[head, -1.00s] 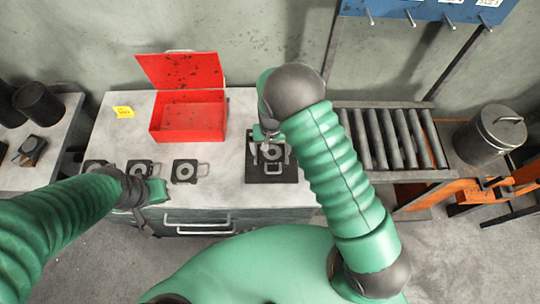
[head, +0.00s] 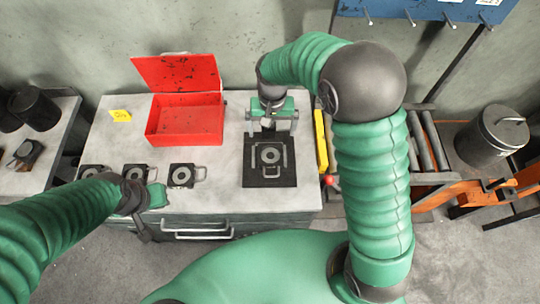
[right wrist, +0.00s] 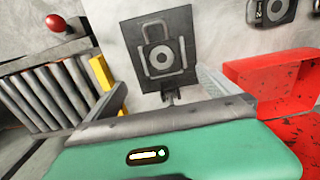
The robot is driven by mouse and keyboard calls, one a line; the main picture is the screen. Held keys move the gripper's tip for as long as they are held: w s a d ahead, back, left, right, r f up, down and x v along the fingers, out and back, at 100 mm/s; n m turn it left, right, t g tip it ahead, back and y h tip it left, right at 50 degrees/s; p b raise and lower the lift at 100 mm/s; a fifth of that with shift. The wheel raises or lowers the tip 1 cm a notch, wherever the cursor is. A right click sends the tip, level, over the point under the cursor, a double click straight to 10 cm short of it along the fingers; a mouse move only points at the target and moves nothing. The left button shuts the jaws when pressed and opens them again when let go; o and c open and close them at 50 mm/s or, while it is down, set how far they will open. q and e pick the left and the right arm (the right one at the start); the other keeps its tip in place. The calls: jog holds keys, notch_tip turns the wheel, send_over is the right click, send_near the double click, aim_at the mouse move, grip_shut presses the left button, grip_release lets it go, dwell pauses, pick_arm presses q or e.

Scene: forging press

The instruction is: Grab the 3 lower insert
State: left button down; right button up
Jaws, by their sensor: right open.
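Several dark square inserts with round centres and wire handles lie on the table. A row at the left has one insert (head: 181,176), a second (head: 134,174) and a third (head: 91,172), partly behind my left arm. Another insert (head: 269,155) sits on a black plate (head: 284,180) at the right; it also shows in the right wrist view (right wrist: 162,57). My right gripper (head: 271,126) is open and empty, just beyond the plate's far edge and apart from the insert. My left gripper (head: 150,196) is at the table's front edge, below the row; its fingers are not clear.
An open red box (head: 186,120) stands at the back of the table, with a yellow note (head: 121,115) at its left. A yellow bar (head: 321,140) and a red knob (head: 330,181) are at the right edge, beside the roller conveyor (head: 433,140). The table between row and plate is clear.

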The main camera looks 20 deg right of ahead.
notch_tip(320, 180, down, 4)
jog(key=p, duration=0.2)
send_over(270, 156)
jog(key=f, duration=0.7)
jog(key=shift+s, duration=0.25)
jog(key=shift+f, duration=0.35)
notch_tip(270, 156, down, 4)
jog(key=shift+r+p, duration=0.1)
jog(key=shift+p, duration=0.75)
jog(key=shift+w+d+f, duration=0.15)
jog(key=shift+f, duration=0.35)
jog(key=c, duration=1.9)
jog(key=shift+r, duration=0.15)
jog(key=shift+c, duration=0.5)
jog(key=shift+w, duration=0.1)
